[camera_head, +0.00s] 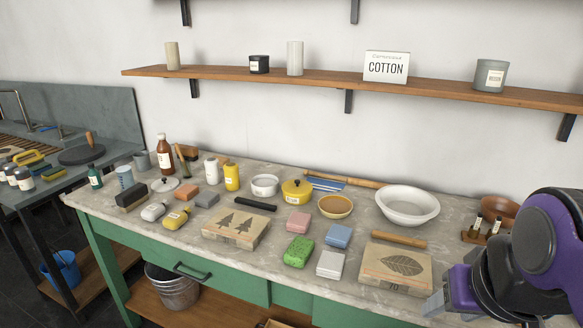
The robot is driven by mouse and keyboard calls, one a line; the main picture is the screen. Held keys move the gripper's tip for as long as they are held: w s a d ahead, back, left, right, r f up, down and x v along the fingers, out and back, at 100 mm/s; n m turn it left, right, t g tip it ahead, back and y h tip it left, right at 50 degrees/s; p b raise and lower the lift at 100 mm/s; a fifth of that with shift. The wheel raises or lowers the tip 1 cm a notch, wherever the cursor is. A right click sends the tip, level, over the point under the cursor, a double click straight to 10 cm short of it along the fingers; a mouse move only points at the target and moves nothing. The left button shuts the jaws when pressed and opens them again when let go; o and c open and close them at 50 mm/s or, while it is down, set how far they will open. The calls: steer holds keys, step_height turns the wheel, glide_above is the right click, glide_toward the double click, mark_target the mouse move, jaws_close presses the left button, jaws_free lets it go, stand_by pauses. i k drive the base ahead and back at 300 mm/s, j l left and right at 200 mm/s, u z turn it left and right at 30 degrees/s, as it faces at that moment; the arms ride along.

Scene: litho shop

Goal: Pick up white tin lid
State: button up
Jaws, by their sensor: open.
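A round white lid with a small dark knob (165,184) lies flat on the left part of the stone-topped bench (185,232). A small open-looking white tin (265,186) stands further right, near the middle back. My gripper (436,303) is at the bottom right edge, partly cut off and partly hidden by my purple arm. It is open, with nothing visible in it, far to the right of the lid and close to the leaf-printed block (397,267).
Near the lid stand a dark brush (131,196), a brown bottle (165,154), an orange block (187,191) and a white bottle (211,168). A yellow pot (297,191) and a white bowl (408,206) are further right. A wooden shelf (330,84) runs above.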

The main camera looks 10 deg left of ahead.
mark_target(163, 185)
steer(key=i+j, duration=0.1)
steer(key=j, duration=0.4)
steer(key=i+j, duration=0.1)
steer(key=j, duration=0.4)
steer(key=i+j, duration=0.1)
steer(key=j, duration=0.35)
steer(key=i+j, duration=0.1)
steer(key=j, duration=0.4)
steer(key=i+j, duration=0.1)
steer(key=j, duration=0.4)
steer(key=i+j, duration=0.1)
steer(key=j, duration=0.4)
steer(key=i+j, duration=0.1)
steer(key=j, duration=0.35)
steer(key=i+j, duration=0.1)
steer(key=j, duration=0.4)
steer(key=k+l+u, duration=0.2)
steer(key=i+j+z, duration=0.1)
steer(key=j, duration=0.2)
steer(key=i+j+z, duration=0.1)
steer(key=i+j, duration=0.1)
steer(key=j, duration=0.1)
